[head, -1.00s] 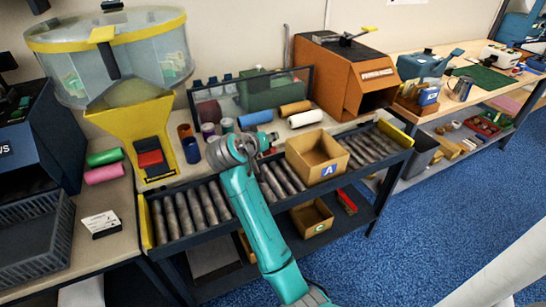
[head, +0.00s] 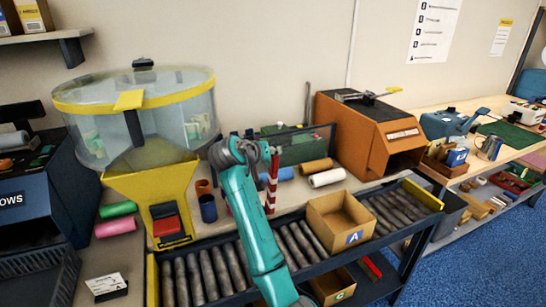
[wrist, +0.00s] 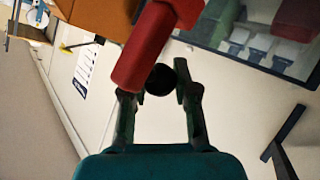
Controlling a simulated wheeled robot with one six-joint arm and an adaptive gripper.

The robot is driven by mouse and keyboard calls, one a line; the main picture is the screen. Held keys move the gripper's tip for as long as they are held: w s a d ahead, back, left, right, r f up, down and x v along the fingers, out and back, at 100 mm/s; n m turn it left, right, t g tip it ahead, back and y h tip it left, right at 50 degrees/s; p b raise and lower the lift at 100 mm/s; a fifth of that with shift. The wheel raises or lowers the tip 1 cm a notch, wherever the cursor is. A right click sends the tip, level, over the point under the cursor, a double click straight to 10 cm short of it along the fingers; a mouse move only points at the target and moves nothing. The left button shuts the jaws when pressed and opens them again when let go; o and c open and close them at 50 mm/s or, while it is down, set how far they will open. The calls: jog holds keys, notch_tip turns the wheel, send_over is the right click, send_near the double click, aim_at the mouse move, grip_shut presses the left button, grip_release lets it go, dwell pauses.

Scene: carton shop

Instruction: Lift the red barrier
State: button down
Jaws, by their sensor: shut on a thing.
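The red barrier (head: 271,187) is a thin bar with red and white bands. It stands close to upright at the back edge of the roller conveyor, just right of my wrist. My gripper (head: 270,153) is at its upper end. In the wrist view the barrier's red end (wrist: 145,50) crosses above the fingers. A dark round knob (wrist: 160,80) sits between the two fingertips of my gripper (wrist: 160,88), which is shut on it. My arm hides part of the area behind it in the head view.
A cardboard box marked A (head: 340,219) stands on the roller conveyor (head: 205,272). A yellow hopper with a clear drum (head: 150,120) is at left. An orange machine (head: 365,135) is at right. Loose rolls lie on the bench behind.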

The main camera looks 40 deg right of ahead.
jog(key=shift+w+a+f, duration=0.15)
jog(key=shift+w+f, duration=0.1)
jog(key=shift+f, duration=0.05)
